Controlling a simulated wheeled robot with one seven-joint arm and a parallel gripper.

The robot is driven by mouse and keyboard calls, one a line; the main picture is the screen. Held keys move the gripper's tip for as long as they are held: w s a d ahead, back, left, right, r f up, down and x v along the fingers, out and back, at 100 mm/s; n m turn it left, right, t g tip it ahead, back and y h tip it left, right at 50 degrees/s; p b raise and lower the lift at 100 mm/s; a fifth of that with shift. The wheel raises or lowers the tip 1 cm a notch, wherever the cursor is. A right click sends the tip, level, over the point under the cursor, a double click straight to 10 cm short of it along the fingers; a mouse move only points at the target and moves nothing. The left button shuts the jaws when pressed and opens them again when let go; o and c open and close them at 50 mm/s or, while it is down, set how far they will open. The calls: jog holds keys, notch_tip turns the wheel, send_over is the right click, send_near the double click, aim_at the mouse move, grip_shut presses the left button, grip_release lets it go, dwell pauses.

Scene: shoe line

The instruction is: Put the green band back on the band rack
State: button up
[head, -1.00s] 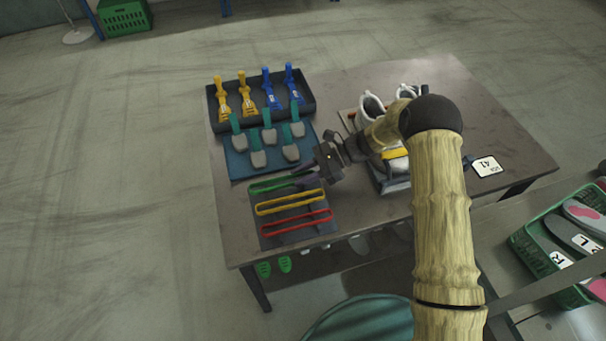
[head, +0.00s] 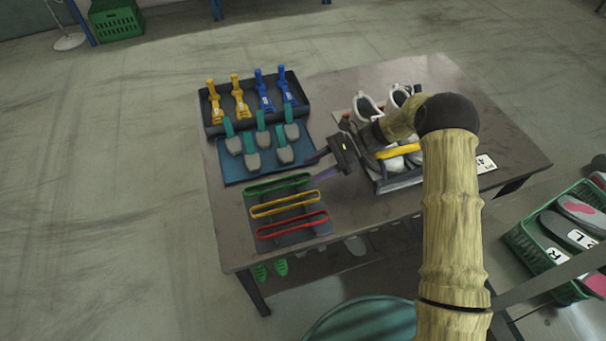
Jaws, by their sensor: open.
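The green band (head: 277,185) lies at the far end of the band rack (head: 326,228), roughly parallel to the yellow band (head: 285,204) and the red band (head: 292,225). It looks level with them, though how firmly it sits on the rack is too small to tell. My gripper (head: 316,167) is open and empty, just right of the green band's right end and apart from it. Its fingers point left, toward the rack and the blue mat. My forearm hides part of the table on the right.
A blue mat (head: 233,173) with several grey-and-teal tools lies behind the rack. A dark tray (head: 212,127) with yellow and blue tools stands farther back. White shoes (head: 365,107) and a yellow strap (head: 398,151) are right of my gripper. A green crate (head: 533,254) stands at the right.

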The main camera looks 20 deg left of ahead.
jog(key=v, duration=0.6)
jog(key=shift+s, duration=0.1)
jog(key=shift+f, duration=0.1)
dwell(0.4)
jog(key=s+d+r+n+t+h, duration=0.3)
jog(key=s+d, duration=0.2)
jog(key=d, duration=0.4)
jog(key=s+d+r+n+t+h, duration=0.3)
jog(key=s+d, duration=0.3)
jog(key=d, duration=0.4)
jog(key=s+d+r+n+t+h, duration=0.4)
jog(key=s+d+t, duration=0.1)
jog(key=d, duration=0.5)
jog(key=shift+s+r, duration=0.35)
jog(key=shift+r, duration=0.05)
